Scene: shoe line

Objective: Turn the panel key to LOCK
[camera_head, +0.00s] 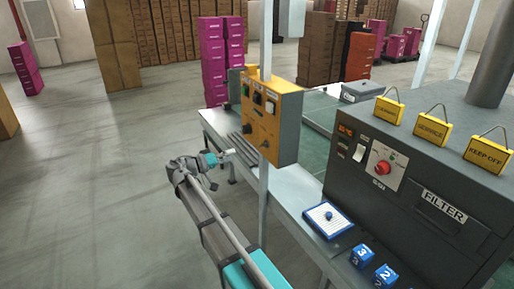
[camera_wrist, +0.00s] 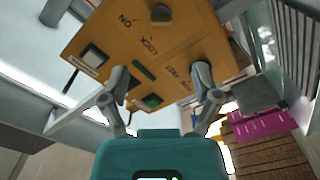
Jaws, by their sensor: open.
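The orange control panel (camera_head: 280,125) is mounted on a post at the worktable's near edge. In the wrist view the panel (camera_wrist: 105,30) fills the top, seen from below and upside down. A dark knob or key (camera_wrist: 160,14) shows at the top edge, close to the printed words ON and LOCK; its exact setting is unclear. A green button (camera_wrist: 152,100) and a white button (camera_wrist: 94,57) are also on the panel. My gripper (camera_wrist: 160,82) is open and empty, its fingers spread in front of the panel. In the head view my gripper (camera_head: 222,156) is left of and below the panel.
A dark machine (camera_head: 400,170) with a red knob and yellow signs stands at the right. A blue-edged pad (camera_head: 328,218) and blue numbered cubes (camera_head: 362,256) lie on the table. Pink boxes (camera_head: 213,50) stand behind.

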